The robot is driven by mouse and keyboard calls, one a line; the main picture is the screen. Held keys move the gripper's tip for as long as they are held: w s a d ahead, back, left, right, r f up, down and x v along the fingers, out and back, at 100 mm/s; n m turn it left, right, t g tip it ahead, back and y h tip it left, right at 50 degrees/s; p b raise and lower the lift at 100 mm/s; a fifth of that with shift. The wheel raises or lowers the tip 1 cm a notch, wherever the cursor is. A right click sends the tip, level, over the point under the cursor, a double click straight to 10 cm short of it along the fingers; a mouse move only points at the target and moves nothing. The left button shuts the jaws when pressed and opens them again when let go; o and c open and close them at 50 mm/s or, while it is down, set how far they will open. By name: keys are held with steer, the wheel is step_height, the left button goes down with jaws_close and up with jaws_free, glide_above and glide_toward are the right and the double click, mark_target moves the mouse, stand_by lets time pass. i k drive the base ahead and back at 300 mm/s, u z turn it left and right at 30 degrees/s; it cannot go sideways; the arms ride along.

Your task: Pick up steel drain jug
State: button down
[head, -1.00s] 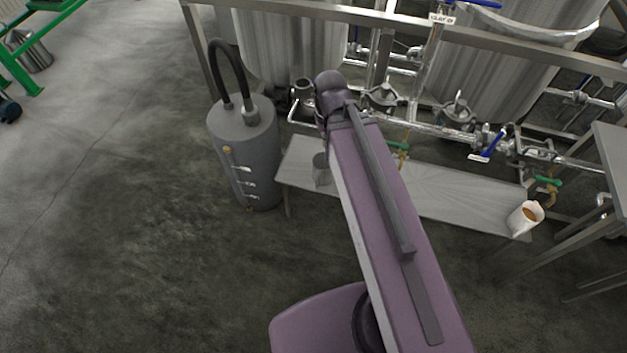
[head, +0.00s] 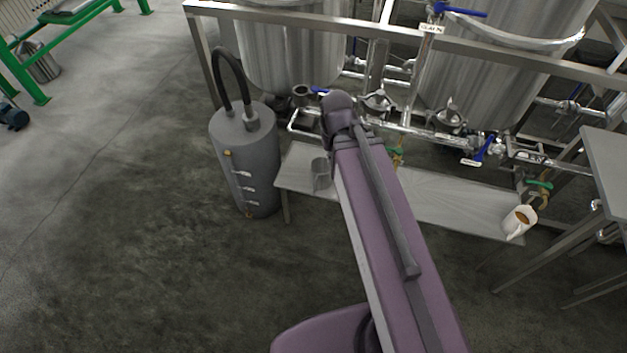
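A small grey steel jug (head: 319,174), which looks like the drain jug, stands upright on the left part of a low pale shelf (head: 450,204) under the tanks. My arm passes just to its right in the picture and may cover part of it. The arm's far end is above and slightly right of the jug in the picture. My gripper does not show; it is hidden behind the arm or out of sight. I cannot tell how far it is from the jug.
A grey cylinder (head: 247,165) with a black hose stands on the floor left of the shelf. A white jug (head: 519,221) with brown contents sits at the shelf's right end. Pipes and valves (head: 448,118) run above the shelf. A steel table (head: 608,165) stands at right. Front floor is clear.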

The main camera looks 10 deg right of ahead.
mark_target(320, 170)
steer(key=z, duration=0.1)
steer(key=i, duration=0.95)
steer(key=z, duration=4.5)
steer(key=i, duration=0.1)
steer(key=u, duration=2.75)
